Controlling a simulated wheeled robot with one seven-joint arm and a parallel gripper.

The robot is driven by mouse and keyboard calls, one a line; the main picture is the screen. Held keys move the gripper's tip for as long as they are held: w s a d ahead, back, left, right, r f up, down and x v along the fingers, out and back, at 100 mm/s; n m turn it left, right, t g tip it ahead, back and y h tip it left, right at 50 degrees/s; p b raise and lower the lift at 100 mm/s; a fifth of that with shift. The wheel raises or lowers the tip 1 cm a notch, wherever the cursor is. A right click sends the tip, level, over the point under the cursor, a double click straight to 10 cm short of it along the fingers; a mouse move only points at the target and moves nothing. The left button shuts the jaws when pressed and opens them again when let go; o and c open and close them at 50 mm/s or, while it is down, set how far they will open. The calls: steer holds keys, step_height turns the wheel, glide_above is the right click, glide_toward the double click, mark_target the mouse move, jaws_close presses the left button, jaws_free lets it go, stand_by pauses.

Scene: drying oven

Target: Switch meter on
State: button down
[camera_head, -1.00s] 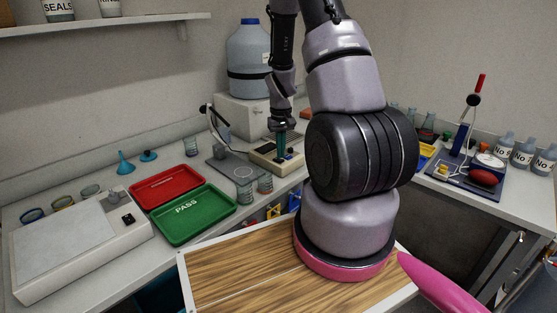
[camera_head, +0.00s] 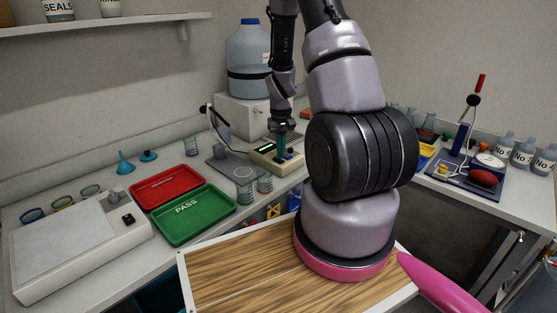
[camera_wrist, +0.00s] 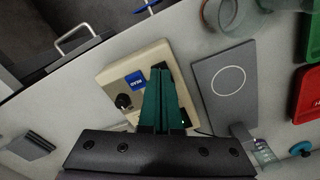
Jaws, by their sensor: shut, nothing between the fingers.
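The meter is a beige box (camera_head: 270,161) on the left bench, below my gripper. In the wrist view the meter (camera_wrist: 113,76) shows a blue label or button (camera_wrist: 136,80) and a black knob (camera_wrist: 123,101). My gripper (camera_wrist: 163,70) has teal fingers that are shut with nothing between them. They point down over the meter and hide part of its top. In the head view my gripper (camera_head: 281,152) is at the meter's top; I cannot tell whether the tips touch it. A small green spot shows near the fingers in the wrist view.
A grey plate (camera_wrist: 224,88) with a white ring lies beside the meter. Glass beakers (camera_head: 244,191) stand in front of that plate. A red tray (camera_head: 167,188) and a green PASS tray (camera_head: 195,214) lie farther left. A large bottle (camera_head: 249,62) stands behind.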

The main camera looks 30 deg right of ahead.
step_height(320, 180, up, 6)
stand_by(0.6)
steer(key=shift+r, duration=0.1)
step_height(320, 180, up, 11)
steer(key=t, duration=0.2)
glide_above(281, 161)
steer(key=a, duration=0.4)
steer(key=s+a+r+m+t, duration=0.1)
steer(key=s+a+r+t, duration=0.3)
steer(key=r, duration=0.6)
steer(key=s+a+r+y, duration=0.1)
steer(key=s+a+r, duration=0.1)
steer(key=s+r, duration=0.3)
steer(key=s+a+r+m+t+y, duration=0.1)
steer(key=s+a+r, duration=0.2)
steer(key=s+r, duration=0.3)
steer(key=s, duration=0.4)
steer(key=shift+s+a+r, duration=0.15)
steer(key=shift+s+a, duration=0.1)
steer(key=c, duration=1.5)
jaws_free()
steer(key=shift+c, duration=0.2)
